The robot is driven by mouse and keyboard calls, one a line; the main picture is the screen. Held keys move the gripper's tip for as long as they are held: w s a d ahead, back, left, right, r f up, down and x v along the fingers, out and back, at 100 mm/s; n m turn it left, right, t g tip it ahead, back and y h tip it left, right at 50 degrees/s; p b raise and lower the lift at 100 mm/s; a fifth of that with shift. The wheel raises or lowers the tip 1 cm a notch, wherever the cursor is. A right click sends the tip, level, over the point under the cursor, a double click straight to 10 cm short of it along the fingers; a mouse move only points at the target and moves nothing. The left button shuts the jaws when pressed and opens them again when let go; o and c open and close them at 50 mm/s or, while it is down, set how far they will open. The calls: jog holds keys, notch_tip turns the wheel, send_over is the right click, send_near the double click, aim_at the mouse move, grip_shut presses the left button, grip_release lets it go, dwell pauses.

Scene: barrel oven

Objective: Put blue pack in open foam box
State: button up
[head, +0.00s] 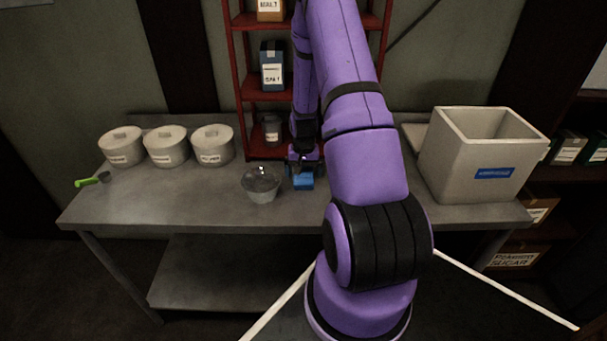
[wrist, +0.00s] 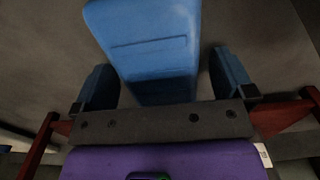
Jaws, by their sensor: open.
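The blue pack (head: 304,182) lies on the grey table near its middle, just right of a bowl. In the wrist view the pack (wrist: 150,45) fills the upper middle, between the two blue fingers. My gripper (head: 303,168) is open and low over the pack; in the wrist view it (wrist: 165,82) has a finger on each side, with a gap visible at least on the right. The open foam box (head: 470,165) stands upright at the right end of the table, a blue label on its front. Its inside floor is hidden.
A bowl (head: 261,184) stands just left of the pack. Three lidded tubs (head: 166,146) and a green-handled scoop (head: 90,180) are at the left. A red shelf (head: 240,85) with boxes rises behind. A pale flat slab, perhaps the lid (head: 414,132), lies left of the foam box.

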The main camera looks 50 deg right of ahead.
jog(key=shift+c, duration=0.2)
jog(key=c, duration=1.2)
jog(key=shift+r, duration=0.15)
